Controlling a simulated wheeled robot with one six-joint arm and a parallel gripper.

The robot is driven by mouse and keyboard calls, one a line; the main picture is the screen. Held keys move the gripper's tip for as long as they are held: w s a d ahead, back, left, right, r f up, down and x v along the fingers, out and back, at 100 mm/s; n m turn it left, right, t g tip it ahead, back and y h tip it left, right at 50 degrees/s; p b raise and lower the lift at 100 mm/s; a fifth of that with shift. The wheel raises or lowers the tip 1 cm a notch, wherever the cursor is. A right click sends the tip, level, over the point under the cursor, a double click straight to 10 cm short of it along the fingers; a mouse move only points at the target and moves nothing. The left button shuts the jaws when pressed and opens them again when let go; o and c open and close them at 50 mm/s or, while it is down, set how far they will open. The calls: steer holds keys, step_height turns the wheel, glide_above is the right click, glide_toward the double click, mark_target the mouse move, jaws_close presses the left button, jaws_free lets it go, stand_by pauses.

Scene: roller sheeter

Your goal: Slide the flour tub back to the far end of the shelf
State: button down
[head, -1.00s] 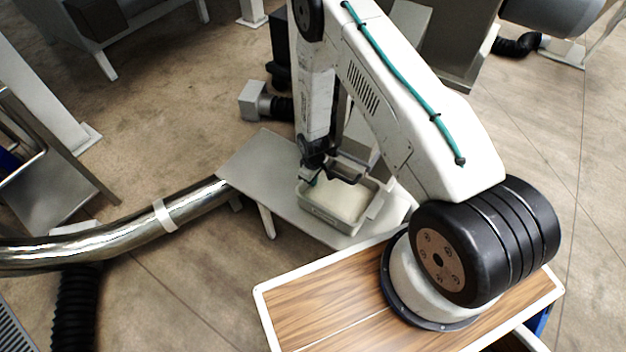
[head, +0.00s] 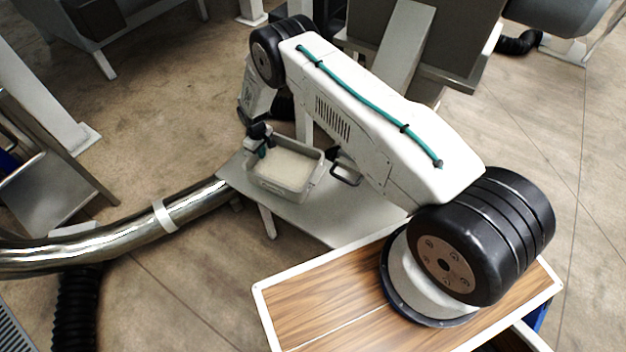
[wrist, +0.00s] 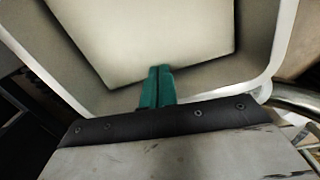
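The flour tub (head: 265,186) is a grey metal pan with pale flour (head: 287,168) inside. It sits on the grey shelf (head: 316,214), near the shelf's upper-left end in the head view. A looped handle (head: 345,173) shows at its right side. My gripper (head: 263,151) is down at the tub's upper-left wall. In the wrist view my gripper's teal fingers (wrist: 157,86) are together, with only a thin line between them. They overlap the tub's wall and flour edge (wrist: 190,66). Whether the tips touch the wall is hard to tell.
A shiny metal pipe (head: 120,234) runs to the shelf's left corner. A wood-topped surface (head: 320,300) with a white edge lies in front, beneath my arm base. Grey machinery (head: 440,40) stands behind the shelf. The shelf's right part is clear.

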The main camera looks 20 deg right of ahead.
steer(key=w+a, duration=0.1)
steer(key=w, duration=0.1)
steer(key=w+a, duration=0.2)
steer(key=w, duration=0.1)
steer(key=w+a, duration=0.1)
steer(key=w, duration=0.1)
steer(key=shift+w+a+f, duration=0.1)
steer(key=shift+w+a, duration=0.15)
steer(key=shift+a, duration=0.1)
steer(key=shift+w+a, duration=0.55)
steer(key=shift+w, duration=0.15)
